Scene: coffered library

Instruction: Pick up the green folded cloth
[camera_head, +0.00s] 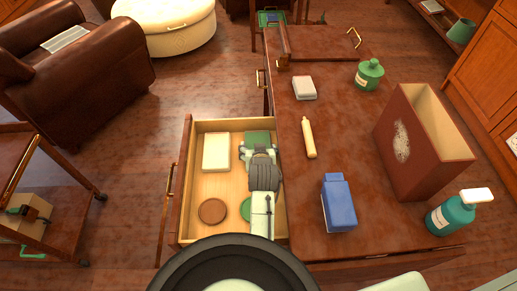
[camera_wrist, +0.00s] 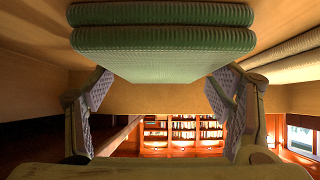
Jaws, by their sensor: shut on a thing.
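The green folded cloth (camera_head: 257,136) is at the far right of the open drawer (camera_head: 184,190). In the wrist view the cloth (camera_wrist: 162,45) fills the top centre, with its folded layers facing the camera. My gripper (camera_head: 259,153) reaches into the drawer over the near part of the cloth and hides some of it. In the wrist view the fingers of my gripper (camera_wrist: 162,88) are on either side of the cloth, shut on it. I cannot tell whether the cloth is clear of the drawer floor.
A cream folded cloth (camera_head: 216,152), a brown disc (camera_head: 212,211) and a partly hidden green round thing (camera_head: 246,208) lie in the drawer.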

